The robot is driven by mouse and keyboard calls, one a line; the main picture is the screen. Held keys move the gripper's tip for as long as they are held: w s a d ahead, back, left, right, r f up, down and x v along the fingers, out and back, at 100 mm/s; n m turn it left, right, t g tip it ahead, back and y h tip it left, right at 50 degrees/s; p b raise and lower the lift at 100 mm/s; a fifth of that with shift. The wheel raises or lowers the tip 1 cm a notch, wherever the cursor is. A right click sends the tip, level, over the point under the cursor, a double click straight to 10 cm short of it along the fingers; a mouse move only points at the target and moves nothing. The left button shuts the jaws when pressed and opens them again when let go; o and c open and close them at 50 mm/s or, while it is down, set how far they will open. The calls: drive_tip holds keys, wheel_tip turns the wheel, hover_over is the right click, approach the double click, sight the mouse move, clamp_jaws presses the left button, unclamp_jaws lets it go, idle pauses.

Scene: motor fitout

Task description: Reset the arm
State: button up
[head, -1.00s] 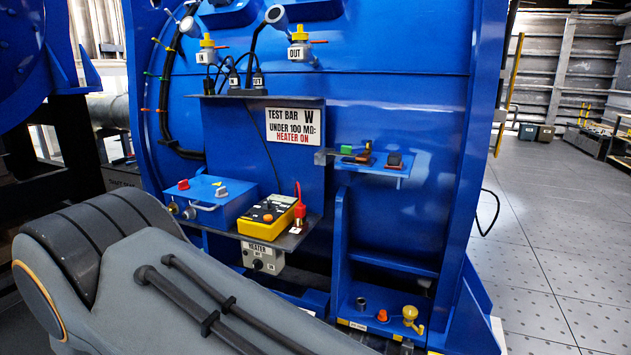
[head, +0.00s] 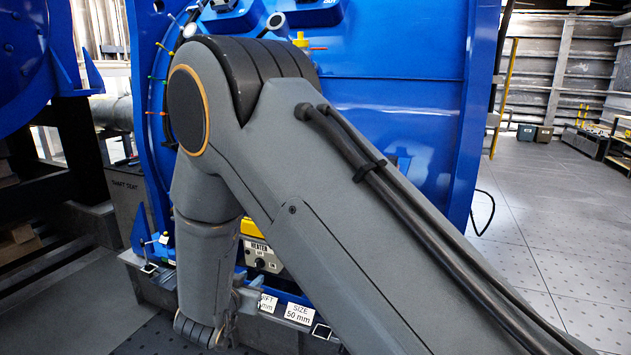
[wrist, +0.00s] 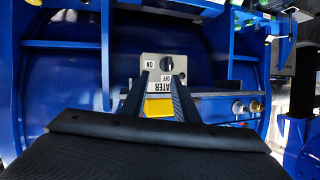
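My gripper (wrist: 161,84) shows in the wrist view as two dark fingers with a clear gap between them. It looks open and empty. The heater switch box (wrist: 164,66) appears upside down beyond the fingertips, with a dark knob and ON and OFF labels. A yellow patch (wrist: 159,106), likely the meter's edge, shows between the fingers, apparently beyond them. In the head view my raised arm covers much of the blue machine (head: 400,130). The heater box (head: 262,259) peeks out beside my forearm. My fingers cannot be made out there.
Labels reading SIZE 50 mm (head: 299,313) and a partly hidden one sit along the machine's low front edge. A hose fitting (wrist: 256,106) projects from a blue box (wrist: 212,106) in the wrist view. Open floor (head: 560,220) lies to the right.

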drive_tip(key=s+d+r+n+g+y+p, duration=0.1)
drive_tip(key=s+d+r+g+y, duration=0.2)
drive_tip(key=d, duration=0.5)
drive_tip(key=s+d+r+n+g+p, duration=0.1)
drive_tip(key=d+r+g, duration=0.25)
drive_tip(key=d, duration=0.45)
drive_tip(key=s+d+r+g+p, duration=0.1)
drive_tip(key=s+d+r+g, duration=0.1)
drive_tip(key=s+d, duration=0.8)
drive_tip(key=s+d+r+n+g+h+p, duration=0.1)
drive_tip(key=s+d+r+g, duration=0.2)
drive_tip(key=s+d, duration=0.7)
drive_tip(key=s+g, duration=0.2)
drive_tip(key=s, duration=0.3)
drive_tip(key=shift+d, duration=0.25)
